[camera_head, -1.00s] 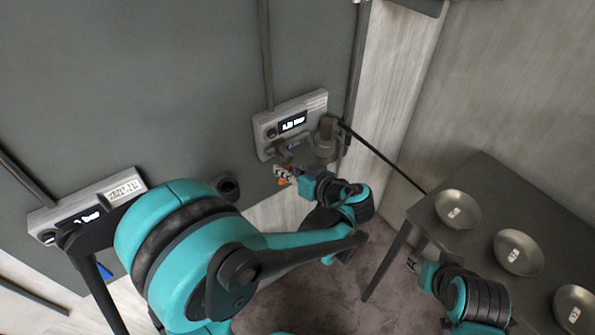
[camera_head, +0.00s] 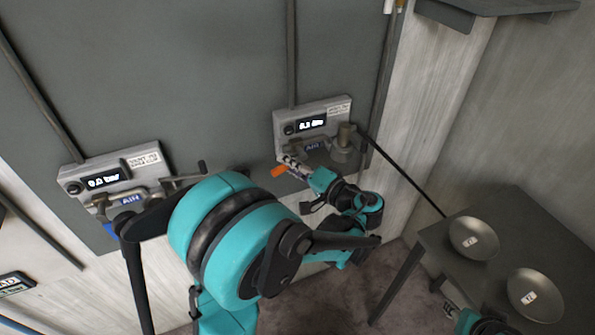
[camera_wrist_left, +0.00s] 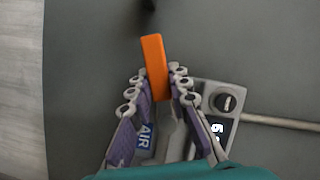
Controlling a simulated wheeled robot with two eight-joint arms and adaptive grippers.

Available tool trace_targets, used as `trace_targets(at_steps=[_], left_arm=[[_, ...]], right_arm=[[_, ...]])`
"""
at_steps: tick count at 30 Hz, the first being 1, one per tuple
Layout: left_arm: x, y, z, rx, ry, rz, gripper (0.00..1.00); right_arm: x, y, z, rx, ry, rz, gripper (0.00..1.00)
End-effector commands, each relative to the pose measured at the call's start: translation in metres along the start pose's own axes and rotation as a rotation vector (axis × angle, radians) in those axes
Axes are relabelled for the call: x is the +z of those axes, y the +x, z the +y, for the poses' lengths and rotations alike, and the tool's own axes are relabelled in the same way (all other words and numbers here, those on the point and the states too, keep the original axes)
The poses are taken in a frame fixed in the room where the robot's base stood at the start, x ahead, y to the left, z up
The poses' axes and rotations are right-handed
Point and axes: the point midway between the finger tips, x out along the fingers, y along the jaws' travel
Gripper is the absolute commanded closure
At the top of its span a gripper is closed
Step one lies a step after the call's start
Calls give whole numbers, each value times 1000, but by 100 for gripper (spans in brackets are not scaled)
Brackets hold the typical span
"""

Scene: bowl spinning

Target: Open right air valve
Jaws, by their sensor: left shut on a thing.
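The right air valve panel (camera_head: 338,107) is a grey unit on the dark wall, with a lit display and a blue AIR label. Its orange handle (camera_head: 279,171) sticks out at the lower left of the panel. My left gripper (camera_head: 290,163) is shut on this handle. In the left wrist view the orange handle (camera_wrist_left: 154,68) stands between the two finger pads of the left gripper (camera_wrist_left: 160,92), its end jutting past the fingertips. The display digits are too small to read surely. My right gripper (camera_head: 440,286) shows only in part beside the table, its fingers unclear.
A left valve panel (camera_head: 117,175) reads about 0.0 bar and has a blue handle (camera_head: 112,231), partly behind my left arm. A dark table (camera_head: 515,220) with metal bowls (camera_head: 473,238) stands at the right. A thin dark rod (camera_head: 405,178) runs from the right panel towards the table.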

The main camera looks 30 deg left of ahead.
Motion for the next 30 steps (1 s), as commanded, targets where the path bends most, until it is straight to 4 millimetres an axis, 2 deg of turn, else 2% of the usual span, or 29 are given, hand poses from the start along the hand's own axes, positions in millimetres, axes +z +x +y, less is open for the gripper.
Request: trace_targets(at_steps=[13,30], left_arm=[[-2,-1,-11,-111,270,2,100],[-3,-1,-16,-141,341,3,100]], right_arm=[[7,9,0,0,0,0,60],[8,11,0,0,0,0,60]])
